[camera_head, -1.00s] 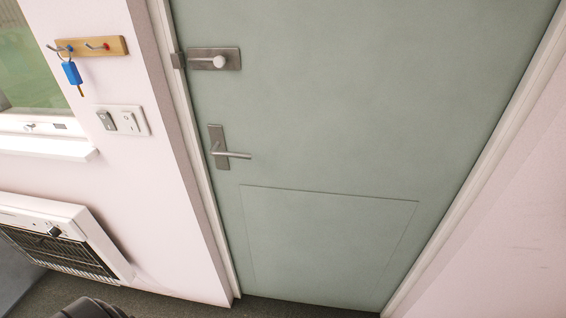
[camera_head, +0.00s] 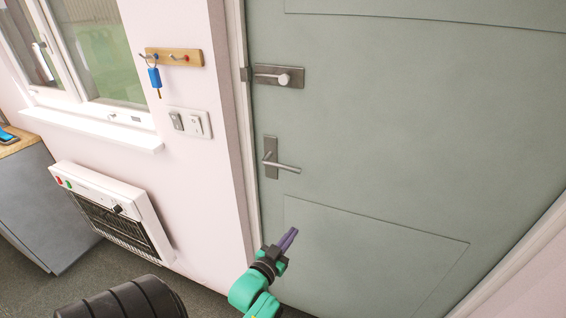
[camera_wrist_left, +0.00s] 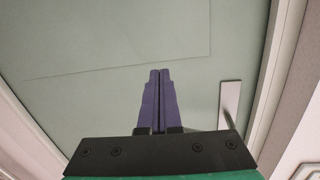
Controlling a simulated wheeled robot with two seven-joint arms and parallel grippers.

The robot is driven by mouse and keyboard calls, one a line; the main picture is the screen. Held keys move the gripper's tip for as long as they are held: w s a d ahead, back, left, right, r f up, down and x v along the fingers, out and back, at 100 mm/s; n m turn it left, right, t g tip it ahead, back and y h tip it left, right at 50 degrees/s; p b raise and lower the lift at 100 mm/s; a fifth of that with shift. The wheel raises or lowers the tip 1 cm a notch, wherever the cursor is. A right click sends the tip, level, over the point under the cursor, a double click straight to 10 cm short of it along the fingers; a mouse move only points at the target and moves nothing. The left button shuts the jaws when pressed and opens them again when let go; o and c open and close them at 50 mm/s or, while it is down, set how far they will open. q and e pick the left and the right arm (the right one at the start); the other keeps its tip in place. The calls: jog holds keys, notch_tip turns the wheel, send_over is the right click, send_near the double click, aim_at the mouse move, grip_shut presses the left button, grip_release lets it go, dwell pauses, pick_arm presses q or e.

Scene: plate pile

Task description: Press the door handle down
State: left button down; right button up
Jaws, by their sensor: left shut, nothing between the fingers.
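The door handle (camera_head: 281,166) is a grey metal lever on an upright plate near the left edge of the pale green door (camera_head: 400,120). The lever points right and tilts slightly down in the picture. My left gripper (camera_head: 290,236) has purple fingers and appears below the handle in the head view, apart from it. Its fingers are shut together with nothing between them, as the left wrist view also shows (camera_wrist_left: 160,74). In that view the handle's plate (camera_wrist_left: 230,100) is right of the fingers, and the lever is partly hidden. My right gripper is not in view.
A latch (camera_head: 280,76) sits above the handle. Left of the door frame (camera_head: 238,120) are a key rack (camera_head: 174,58) with a blue key (camera_head: 154,77), switches (camera_head: 188,122), a window and a wall heater (camera_head: 112,215). Grey floor shows below.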

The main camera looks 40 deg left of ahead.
pick_arm(q)
jog(key=s+a+r+t+y, duration=0.1)
jog(key=a+r+t, duration=0.1)
jog(key=r, duration=0.7)
jog(key=s+a+r+n+t+y, duration=0.1)
jog(key=a+r+t+y, duration=0.1)
jog(key=r, duration=0.8)
jog(key=shift+s+a+r, duration=0.15)
jog(key=shift+s+a, duration=0.1)
jog(key=shift+s, duration=0.15)
notch_tip(320, 180, up, 4)
jog(key=p, duration=0.5)
send_over(283, 167)
jog(key=shift+w+d, duration=0.3)
jog(key=shift+w, duration=0.05)
jog(key=f, duration=0.1)
jog(key=s+f, duration=0.1)
jog(key=f, duration=0.2)
jog(key=shift+s+f, duration=0.15)
jog(key=shift+s, duration=0.25)
jog(key=shift+w+d, duration=0.1)
